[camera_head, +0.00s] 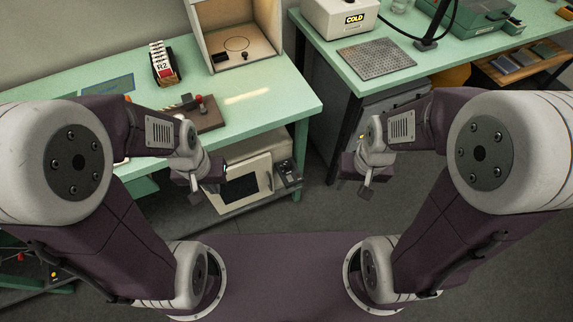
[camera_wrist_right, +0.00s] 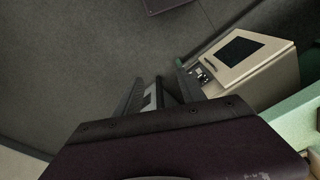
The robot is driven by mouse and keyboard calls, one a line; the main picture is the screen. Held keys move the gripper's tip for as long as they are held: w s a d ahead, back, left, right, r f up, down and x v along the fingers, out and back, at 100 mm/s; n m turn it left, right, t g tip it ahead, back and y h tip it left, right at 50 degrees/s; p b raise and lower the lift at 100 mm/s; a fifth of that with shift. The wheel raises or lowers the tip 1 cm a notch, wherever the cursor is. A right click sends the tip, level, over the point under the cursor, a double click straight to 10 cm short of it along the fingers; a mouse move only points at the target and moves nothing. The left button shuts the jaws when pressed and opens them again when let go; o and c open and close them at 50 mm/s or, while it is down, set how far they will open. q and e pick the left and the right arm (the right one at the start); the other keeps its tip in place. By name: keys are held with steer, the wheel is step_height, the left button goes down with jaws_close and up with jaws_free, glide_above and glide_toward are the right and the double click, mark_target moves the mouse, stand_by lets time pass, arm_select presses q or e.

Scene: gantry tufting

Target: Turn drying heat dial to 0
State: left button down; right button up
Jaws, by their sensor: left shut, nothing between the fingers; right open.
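A cream oven-like cabinet (camera_head: 242,184) with a dark door window stands under the left green table. Its small dark control panel (camera_head: 289,174) is at its right end. The cabinet (camera_wrist_right: 251,57) and panel (camera_wrist_right: 201,76) also show in the right wrist view. The drying heat dial cannot be made out singly, and its setting is unreadable. My left gripper (camera_head: 196,193) is shut and empty, in front of the cabinet's left part in the picture. My right gripper (camera_head: 366,190) is open and empty, well right of the panel; its fingers (camera_wrist_right: 160,95) show apart in the wrist view.
The left green table (camera_head: 290,100) carries a card rack (camera_head: 164,64), an open-fronted box (camera_head: 237,40) and a red-knobbed lever device (camera_head: 196,110). The right table holds a perforated plate (camera_head: 376,59) and a COLD box (camera_head: 340,15). Grey floor (camera_head: 325,200) between the grippers is clear.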

steer(key=w+r+m, duration=0.1)
steer(key=w+r, duration=0.1)
steer(key=w, duration=0.2)
steer(key=n+t+b, duration=0.2)
steer(key=t+b, duration=0.1)
steer(key=b, duration=2.5)
glide_above(287, 165)
steer(key=s, duration=0.4)
step_height(287, 165, down, 31)
steer(key=b+x, duration=0.3)
steer(key=x, duration=0.6)
steer(key=shift+w, duration=0.2)
